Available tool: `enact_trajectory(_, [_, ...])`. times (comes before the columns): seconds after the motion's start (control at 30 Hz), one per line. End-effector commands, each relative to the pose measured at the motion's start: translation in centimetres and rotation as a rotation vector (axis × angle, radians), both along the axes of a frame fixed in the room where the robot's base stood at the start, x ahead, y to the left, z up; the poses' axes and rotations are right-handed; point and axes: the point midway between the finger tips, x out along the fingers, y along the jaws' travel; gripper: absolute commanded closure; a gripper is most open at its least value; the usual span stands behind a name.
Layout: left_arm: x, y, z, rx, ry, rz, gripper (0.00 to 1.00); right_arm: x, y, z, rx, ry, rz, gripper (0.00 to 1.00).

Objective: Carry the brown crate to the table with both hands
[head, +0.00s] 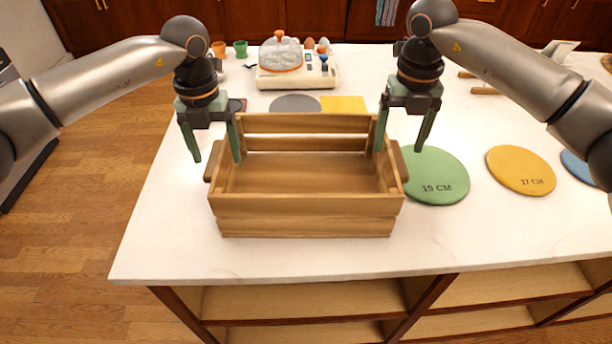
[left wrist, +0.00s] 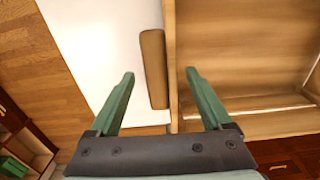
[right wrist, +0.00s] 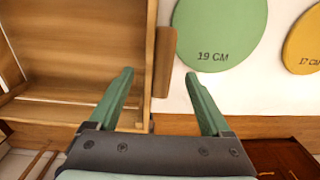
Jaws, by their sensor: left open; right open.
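The brown crate (head: 310,206) is an empty slatted wooden box with a handle block on each side. It sits upright on the white table (head: 160,245). My left gripper (head: 217,160) is open, its fingers either side of the crate's left wall and handle. The left wrist view shows the left handle (left wrist: 153,69) between the fingers (left wrist: 158,75). My right gripper (head: 399,150) is open at the crate's right side. The right wrist view shows the right handle (right wrist: 164,62) between the fingers (right wrist: 160,75). Neither gripper visibly grips the crate.
A green 19 CM disc (head: 436,176) lies close to the crate's right side, with a yellow 17 CM disc (head: 520,170) further right. An egg cooker (head: 297,68), a grey disc (head: 295,103) and a yellow square (head: 343,105) are behind. The table's front left is clear.

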Motion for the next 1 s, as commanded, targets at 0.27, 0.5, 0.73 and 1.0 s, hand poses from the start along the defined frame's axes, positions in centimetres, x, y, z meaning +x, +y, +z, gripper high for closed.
enact_trajectory(0.27, [0.0,0.0,-2.9,0.001,0.000,0.000,0.18,0.0,0.0,-2.9,0.000,0.000,0.000,0.18])
enact_trajectory(0.5, [0.0,0.0,-3.2,0.000,0.000,0.000,0.18,0.0,0.0,-3.2,0.000,-0.001,0.000,0.18])
enact_trajectory(0.73, [0.0,0.0,-3.2,0.000,0.000,0.000,0.30,0.0,0.0,-3.1,0.000,0.000,0.000,0.30])
enact_trajectory(1.0, [0.0,0.0,-3.1,0.000,-0.001,0.000,0.60,0.0,0.0,-3.1,0.001,0.000,0.000,0.60])
